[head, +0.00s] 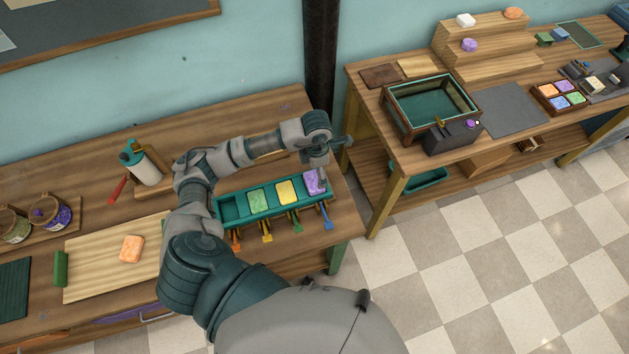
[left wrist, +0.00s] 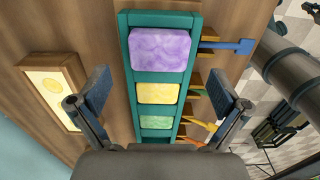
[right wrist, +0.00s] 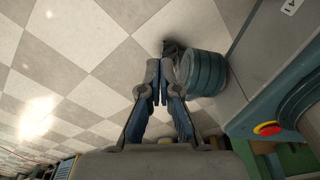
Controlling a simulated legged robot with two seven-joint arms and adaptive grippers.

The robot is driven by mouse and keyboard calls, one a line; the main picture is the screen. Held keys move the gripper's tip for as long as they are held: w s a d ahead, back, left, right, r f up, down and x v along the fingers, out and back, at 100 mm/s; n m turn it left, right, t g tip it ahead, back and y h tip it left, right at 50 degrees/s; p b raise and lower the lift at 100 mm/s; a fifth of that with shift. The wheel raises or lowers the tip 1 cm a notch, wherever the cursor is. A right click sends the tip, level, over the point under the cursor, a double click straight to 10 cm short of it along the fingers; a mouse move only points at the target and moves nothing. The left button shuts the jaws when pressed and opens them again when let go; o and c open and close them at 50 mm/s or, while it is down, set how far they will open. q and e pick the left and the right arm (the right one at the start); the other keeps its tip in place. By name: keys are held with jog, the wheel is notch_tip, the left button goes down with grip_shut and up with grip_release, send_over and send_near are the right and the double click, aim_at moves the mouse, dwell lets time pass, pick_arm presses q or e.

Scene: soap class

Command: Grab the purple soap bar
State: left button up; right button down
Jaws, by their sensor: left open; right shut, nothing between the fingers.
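The purple soap bar (head: 312,184) lies in the right end compartment of a teal tray (head: 222,211). It also shows in the left wrist view (left wrist: 160,48), at the far end of the tray there, with nothing covering it. My left gripper (head: 321,178) is over that end of the tray, pointing down. In the left wrist view its fingers (left wrist: 158,88) are spread wide on either side of the tray, with nothing held. My right gripper (right wrist: 160,80) is shut and empty above the checkered floor, and is not in the head view.
The tray also holds a yellow bar (head: 287,191) and a green bar (head: 258,200); its left compartment is empty. Coloured levers stick out along its front. An orange soap (head: 131,249) lies on a board at left. A second table (head: 388,160) stands at right.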

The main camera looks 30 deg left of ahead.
aim_at(314, 180)
pick_arm(q)
jog(key=shift+a+f, duration=0.2)
jog(key=shift+f, duration=0.1)
jog(key=f, duration=0.4)
jog(key=shift+s+a+f+p, duration=0.15)
jog(key=shift+s+f+p, duration=0.1)
jog(key=shift+p, duration=0.15)
jog(key=shift+f, duration=0.25)
jog(key=shift+d, duration=0.2)
jog(key=shift+c, duration=1)
jog(key=shift+a, duration=0.1)
jog(key=c, duration=0.8)
jog(key=shift+a, duration=0.15)
jog(key=shift+c, duration=0.3)
pick_arm(e)
jog(key=shift+w+a+r, duration=0.15)
jog(key=shift+a+r, duration=0.15)
jog(key=shift+r, duration=0.15)
